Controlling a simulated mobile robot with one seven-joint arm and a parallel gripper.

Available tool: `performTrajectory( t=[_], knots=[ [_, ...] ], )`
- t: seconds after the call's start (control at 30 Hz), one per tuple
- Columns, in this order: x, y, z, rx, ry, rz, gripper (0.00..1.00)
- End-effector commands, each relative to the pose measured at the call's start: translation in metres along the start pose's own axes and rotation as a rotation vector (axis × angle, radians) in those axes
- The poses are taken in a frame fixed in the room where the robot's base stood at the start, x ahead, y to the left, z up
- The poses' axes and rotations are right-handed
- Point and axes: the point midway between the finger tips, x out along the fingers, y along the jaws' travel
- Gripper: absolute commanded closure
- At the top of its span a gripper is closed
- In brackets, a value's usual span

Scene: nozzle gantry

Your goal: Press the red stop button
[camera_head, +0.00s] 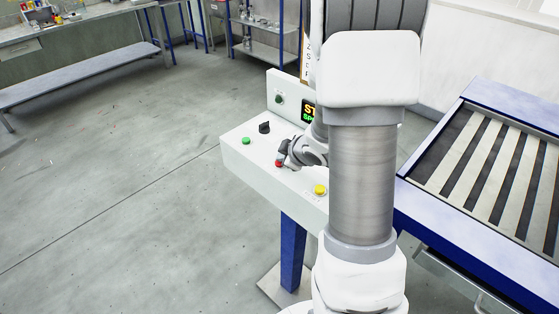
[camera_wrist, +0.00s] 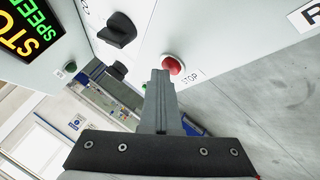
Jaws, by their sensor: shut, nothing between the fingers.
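The red stop button (camera_head: 279,163) is on the top of a white control panel (camera_head: 250,162), partly behind my gripper in the head view. In the wrist view the red button (camera_wrist: 174,65) is round, sits on a pale collar and has a "STOP" label beside it. My gripper (camera_head: 283,156) is at the button in the head view. In the wrist view its shut, empty fingers (camera_wrist: 160,74) end right beside the button and overlap its lower left edge. I cannot tell whether they touch it.
A green button (camera_head: 246,141), a black knob (camera_head: 264,127) and a yellow button (camera_head: 320,190) share the panel. A lit display (camera_head: 309,113) stands at its back, partly hidden by my arm. A slatted conveyor (camera_head: 490,150) is at right. Floor at left is clear.

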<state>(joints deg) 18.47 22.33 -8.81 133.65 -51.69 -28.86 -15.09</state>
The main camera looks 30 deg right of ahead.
Motion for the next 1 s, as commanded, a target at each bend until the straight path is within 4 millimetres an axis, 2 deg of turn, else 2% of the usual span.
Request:
performTrajectory(
  t=[0.23, 0.67, 1.0],
  knots=[
    [-0.011, 0.007, -0.007, 0.0, -0.002, -0.001, 1.0],
    [-0.013, 0.009, -0.009, 0.0, 0.0, 0.0, 1.0],
    [-0.036, 0.026, -0.026, 0.0, 0.0, 0.0, 1.0]
  ],
)
